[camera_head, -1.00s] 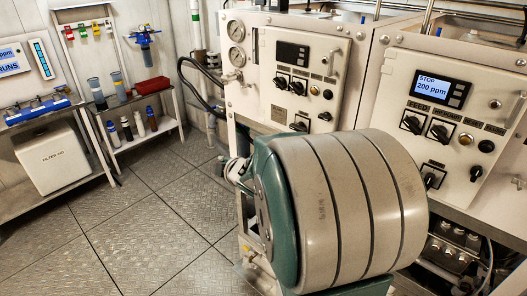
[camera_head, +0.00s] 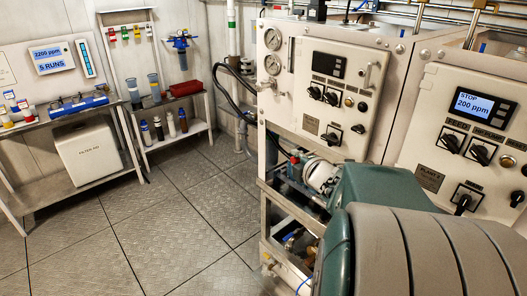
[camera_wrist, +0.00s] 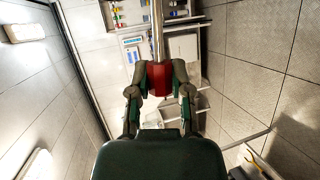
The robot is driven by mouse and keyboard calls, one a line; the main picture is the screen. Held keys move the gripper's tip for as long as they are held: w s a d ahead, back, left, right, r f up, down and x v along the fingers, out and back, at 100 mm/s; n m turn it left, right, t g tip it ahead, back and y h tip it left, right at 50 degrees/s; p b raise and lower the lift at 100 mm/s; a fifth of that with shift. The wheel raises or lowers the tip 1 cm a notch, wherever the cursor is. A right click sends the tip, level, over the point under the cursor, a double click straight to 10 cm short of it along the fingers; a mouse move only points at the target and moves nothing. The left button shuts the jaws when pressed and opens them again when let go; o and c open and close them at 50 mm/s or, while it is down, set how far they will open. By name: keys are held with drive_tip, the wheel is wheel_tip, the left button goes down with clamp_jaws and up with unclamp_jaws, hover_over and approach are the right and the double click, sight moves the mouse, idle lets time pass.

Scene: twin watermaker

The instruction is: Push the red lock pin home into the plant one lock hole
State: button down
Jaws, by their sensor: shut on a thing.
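In the wrist view my gripper (camera_wrist: 161,82) is shut on the red lock pin (camera_wrist: 159,75). Its two fingers press on the sides of the pin's red grip. The pin's bare metal shaft (camera_wrist: 157,30) points away from the gripper, up to the top edge of the picture. In the head view the gripper and pin do not show. Two control panels show there: a left one (camera_head: 349,75) with gauges and a right one (camera_head: 452,110) reading "STOP 200 ppm". I cannot make out the lock hole in either view.
My arm's grey and green link covers the lower right of the head view. A pump (camera_head: 322,176) sits in the open frame under the left panel. A shelf with a red tray (camera_head: 186,88) and a bench (camera_head: 75,108) stand at the back left. The plated floor (camera_head: 150,230) is clear.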

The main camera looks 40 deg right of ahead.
sight(310, 153)
drive_tip(key=shift+w+d+f, duration=0.1)
drive_tip(key=shift+d+f, duration=0.05)
drive_tip(key=shift+d, duration=1.05)
drive_tip(key=shift+w+d+f, duration=0.1)
drive_tip(key=shift+d, duration=1.1)
drive_tip(key=shift+w+d+f, duration=0.15)
drive_tip(key=shift+d, duration=1.9)
drive_tip(key=shift+c, duration=2.4)
unclamp_jaws()
drive_tip(key=v, duration=1.2)
drive_tip(key=shift+w, duration=0.1)
